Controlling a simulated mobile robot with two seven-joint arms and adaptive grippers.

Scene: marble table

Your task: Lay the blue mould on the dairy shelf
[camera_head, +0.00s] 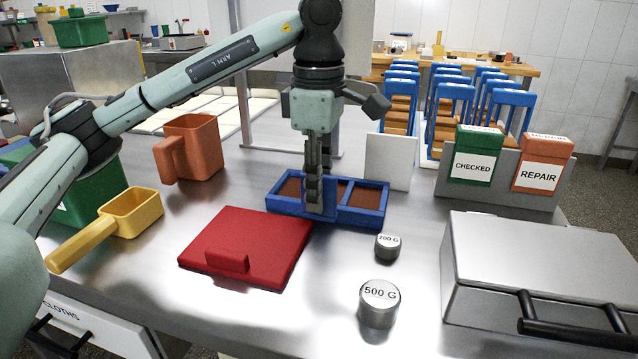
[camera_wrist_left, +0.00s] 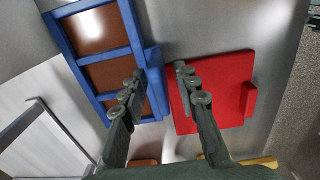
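The blue mould (camera_head: 372,217) lies flat on the metal table, a blue frame with brown-filled compartments. It also shows in the left wrist view (camera_wrist_left: 103,53), with a blue tab on its side. My left gripper (camera_head: 315,200) points down at the mould's near side. In the left wrist view my left gripper (camera_wrist_left: 158,85) has its fingers apart, one over the mould and one towards the red slab, with the blue tab between them. I cannot tell whether they touch it. My right gripper is not in view. I cannot make out a shelf marked dairy.
A red slab with a raised grip (camera_head: 250,245) lies just left of the mould. A 200 G weight (camera_head: 387,247) and a 500 G weight (camera_head: 379,303) stand in front. A metal case (camera_head: 545,262) is right, an orange jug (camera_head: 190,148) and yellow scoop (camera_head: 130,213) left.

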